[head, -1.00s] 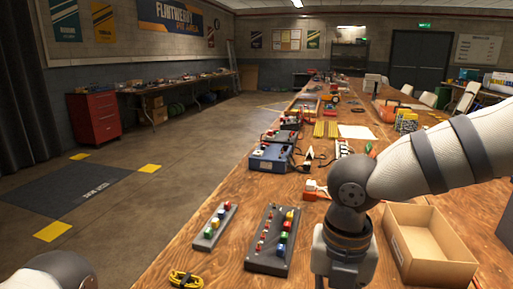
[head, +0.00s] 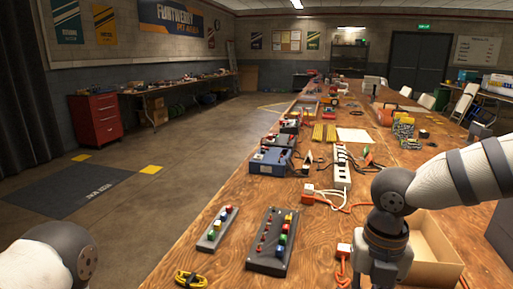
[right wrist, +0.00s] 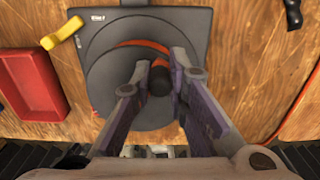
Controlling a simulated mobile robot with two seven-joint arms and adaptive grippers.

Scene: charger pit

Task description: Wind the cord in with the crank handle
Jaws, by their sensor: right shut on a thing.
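In the right wrist view a dark grey cord reel (right wrist: 108,85) on a square grey plate stands on the wooden table. Some orange cord (right wrist: 143,46) shows around its hub. The black crank handle (right wrist: 159,82) stands up from the reel, and my right gripper (right wrist: 160,66) is shut on it, one finger on each side. My left gripper is not in view.
An open cardboard box (head: 440,240) stands right of my right arm. Two control panels with coloured buttons (head: 273,243) (head: 216,229) and a yellow cord bundle (head: 190,279) lie to the left. A red tray (right wrist: 32,83) and a yellow piece (right wrist: 62,32) lie near the reel.

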